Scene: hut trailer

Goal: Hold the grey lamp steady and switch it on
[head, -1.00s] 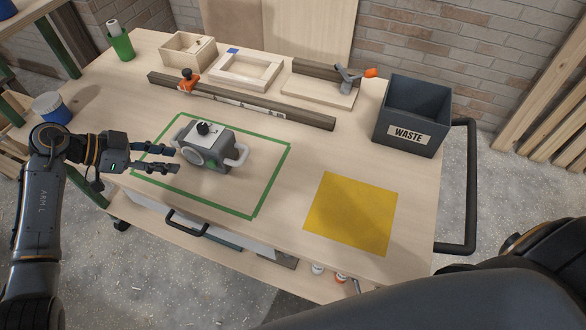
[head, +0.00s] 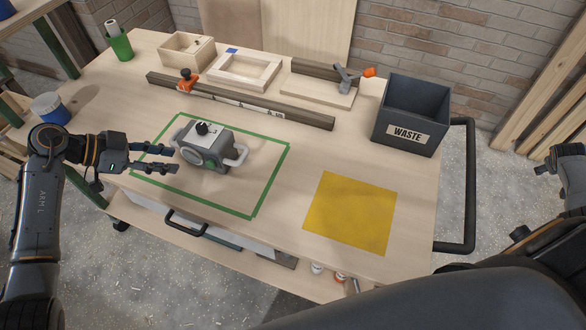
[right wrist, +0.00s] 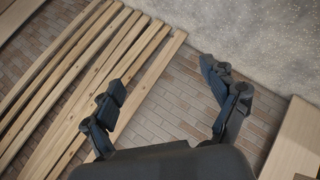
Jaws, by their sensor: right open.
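The grey lamp (head: 208,147) stands on the workbench inside a green tape rectangle (head: 270,180). It has a round lens on its front, a light handle at each side and a black knob (head: 203,128) on its pale top. My left gripper (head: 174,159) is open just left of the lamp, its fingers pointing at it; whether they touch the left handle I cannot tell. My right gripper (right wrist: 165,100) is open and empty in the right wrist view, away from the bench. In the head view part of the right arm shows at the right edge.
A dark waste bin (head: 410,115) stands at the bench's right end, near a black rail (head: 470,185). A yellow mat (head: 350,213) lies front right. A beam (head: 250,107), wooden trays (head: 245,70) and a clamp (head: 348,80) fill the back. Planks (right wrist: 85,70) lean beyond.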

